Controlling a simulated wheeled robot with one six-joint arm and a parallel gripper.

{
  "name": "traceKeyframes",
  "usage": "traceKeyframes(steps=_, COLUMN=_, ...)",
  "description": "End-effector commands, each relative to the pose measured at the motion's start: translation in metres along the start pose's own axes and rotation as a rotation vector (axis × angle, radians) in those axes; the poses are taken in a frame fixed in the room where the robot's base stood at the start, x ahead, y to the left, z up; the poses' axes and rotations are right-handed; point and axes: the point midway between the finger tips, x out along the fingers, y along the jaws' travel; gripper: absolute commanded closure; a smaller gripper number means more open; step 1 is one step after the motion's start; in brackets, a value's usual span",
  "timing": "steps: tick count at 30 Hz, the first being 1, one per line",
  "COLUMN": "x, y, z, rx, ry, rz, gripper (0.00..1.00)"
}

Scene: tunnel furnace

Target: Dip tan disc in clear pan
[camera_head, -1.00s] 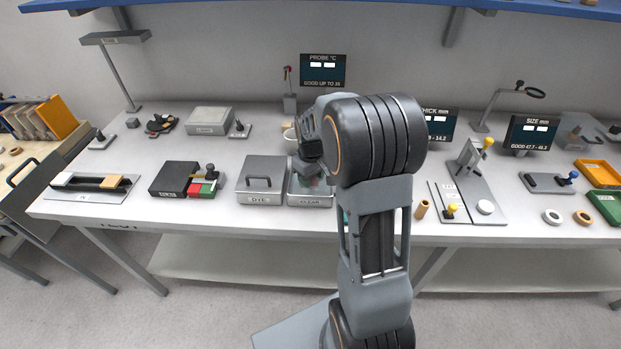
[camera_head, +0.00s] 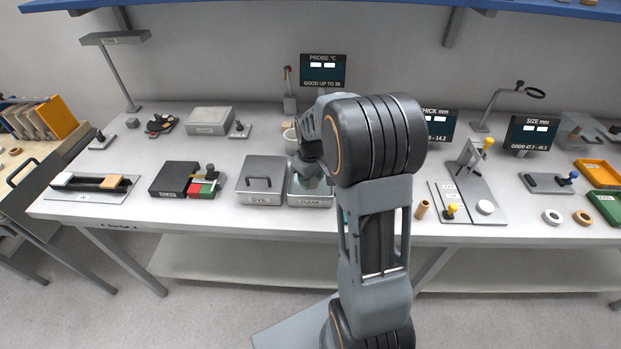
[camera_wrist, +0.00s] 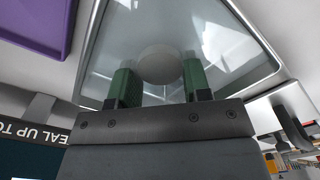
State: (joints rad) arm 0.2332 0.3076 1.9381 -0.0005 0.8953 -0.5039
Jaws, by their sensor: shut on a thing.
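The clear pan (camera_head: 311,201) is a grey metal tray with a "CLEAR" label at the middle front of the bench. My gripper (camera_head: 312,181) points down into or just over it, partly covered by my arm. In the wrist view my gripper (camera_wrist: 160,74) has its two green fingers on either side of a round disc (camera_wrist: 160,62). The disc looks pale grey-tan in this light. The pan's pale interior (camera_wrist: 225,45) spreads around it. Whether the disc touches liquid or the pan floor cannot be told. The disc is hidden in the head view.
A white cup (camera_head: 290,140) and the probe stand (camera_head: 290,104) are behind. A tan cylinder (camera_head: 421,209) and a gauge plate (camera_head: 467,200) are to the right. A purple tray (camera_wrist: 35,35) shows in the wrist view.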

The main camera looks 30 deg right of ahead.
Motion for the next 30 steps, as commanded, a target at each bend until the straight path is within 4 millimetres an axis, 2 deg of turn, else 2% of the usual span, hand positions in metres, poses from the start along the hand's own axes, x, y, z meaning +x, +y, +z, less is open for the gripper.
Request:
traceKeyframes(steps=13, x=-0.006, y=0.000, z=0.000, rx=0.000, ry=0.001, rz=0.000, gripper=0.79)
traceKeyframes(steps=30, x=-0.053, y=0.000, z=0.000, rx=0.000, ry=0.001, rz=0.000, gripper=0.79)
